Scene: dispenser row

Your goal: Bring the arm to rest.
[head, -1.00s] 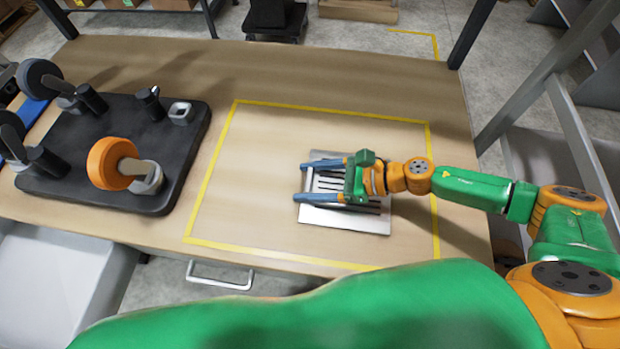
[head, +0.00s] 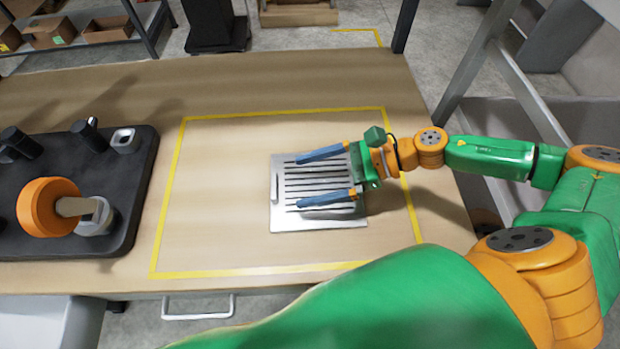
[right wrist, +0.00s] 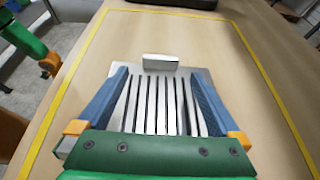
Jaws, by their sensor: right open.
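My right gripper (head: 325,177) is open and empty in the head view. Its two blue fingers are spread wide above a flat metal plate with dark slots (head: 283,217). In the right wrist view the open fingers (right wrist: 162,98) lie either side of the slotted part of the plate (right wrist: 160,105). I see nothing between the fingers except the plate beneath; whether they touch it I cannot tell. My right arm reaches in from the right. My left gripper is not in the head view. A green and orange arm part of mine shows at the left of the right wrist view.
Yellow tape (head: 165,215) outlines an area of the wooden table (head: 215,85) around the plate. Left of it stands a black base (head: 140,165) with an orange roll (head: 47,207), dark posts and a small metal square holder (head: 124,140). The taped area left of the plate is clear.

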